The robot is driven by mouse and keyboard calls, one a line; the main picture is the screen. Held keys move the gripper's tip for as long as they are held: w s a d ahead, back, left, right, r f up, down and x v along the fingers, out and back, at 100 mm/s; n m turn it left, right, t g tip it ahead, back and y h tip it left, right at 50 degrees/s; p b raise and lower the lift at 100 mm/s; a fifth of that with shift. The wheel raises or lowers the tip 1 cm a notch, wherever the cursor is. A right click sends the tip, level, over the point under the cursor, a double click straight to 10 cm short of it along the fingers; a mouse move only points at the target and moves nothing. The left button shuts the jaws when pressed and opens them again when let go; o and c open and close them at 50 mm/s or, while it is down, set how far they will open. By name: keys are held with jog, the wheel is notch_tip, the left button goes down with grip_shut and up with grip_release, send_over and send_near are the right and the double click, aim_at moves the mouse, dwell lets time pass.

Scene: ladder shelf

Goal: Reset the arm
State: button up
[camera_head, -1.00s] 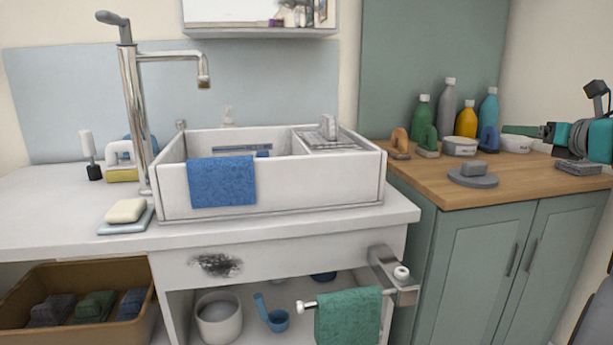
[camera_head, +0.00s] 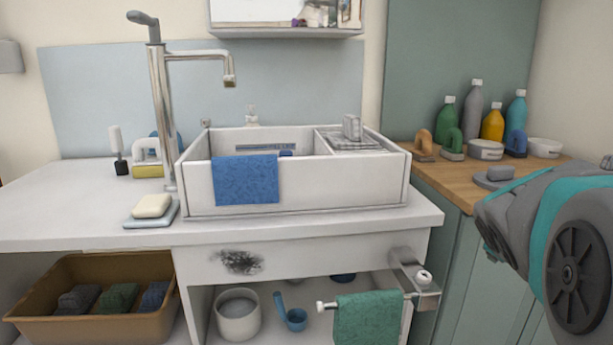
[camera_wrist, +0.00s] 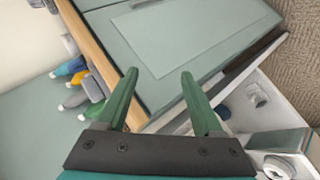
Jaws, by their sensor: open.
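My gripper (camera_wrist: 160,92) shows in the wrist view with its two green fingers spread apart and nothing between them. Behind the fingers is the pale green cabinet door (camera_wrist: 180,35), with the wooden counter edge to the left. In the head view the gripper itself is out of sight. A grey and teal link of my arm fills the lower right there and hides part of the cabinet and counter.
A white sink (camera_head: 300,190) with a blue cloth (camera_head: 246,180) stands on the white counter. Several bottles (camera_head: 473,112) stand on the wooden counter (camera_head: 450,182). A green towel (camera_head: 367,318) hangs on a rail jutting from the front. A brown bin (camera_head: 95,328) sits below left.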

jog(key=s+a+f+m+g+y, duration=0.3)
jog(key=s+a+f+g+y, duration=0.1)
jog(key=s+a+f, duration=0.9)
jog(key=shift+s+a+f+m+g, duration=0.25)
jog(key=shift+a+f+m+g, duration=0.2)
jog(key=shift+a+g, duration=0.25)
jog(key=s+a+f+m+g+y, duration=0.1)
jog(key=s+a+f+g, duration=0.1)
jog(key=s+a, duration=0.3)
jog(key=s+a+f+g+y, duration=0.2)
jog(key=s+a, duration=0.4)
jog(key=s, duration=0.3)
jog(key=shift+s+f+m+g, duration=0.25)
jog(key=shift+f+m+g, duration=0.1)
jog(key=shift+f, duration=0.25)
